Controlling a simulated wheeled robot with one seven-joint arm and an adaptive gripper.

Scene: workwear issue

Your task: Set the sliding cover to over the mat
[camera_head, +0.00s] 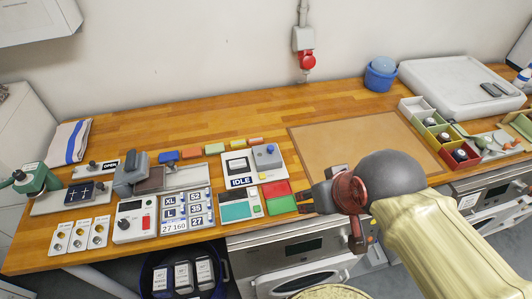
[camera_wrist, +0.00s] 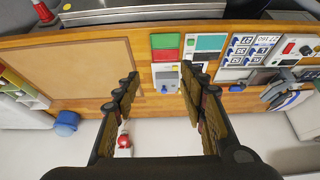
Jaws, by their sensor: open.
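A grey block-like cover (camera_head: 130,174) stands at the left end of a pale metal rail unit (camera_head: 190,178) on the left half of the bench. A small dark brown pad (camera_head: 151,180) lies just right of the cover, bare as far as I can see. I cannot tell whether the pad continues under the cover. A large tan mat (camera_head: 365,140) lies flat at the right of the bench; it also shows in the wrist view (camera_wrist: 75,75).
Between gripper and cover stand an IDLE box (camera_head: 252,163), red and green pads (camera_head: 278,196) and a size-label panel (camera_head: 186,212). Coloured blocks (camera_head: 190,154) line the back.

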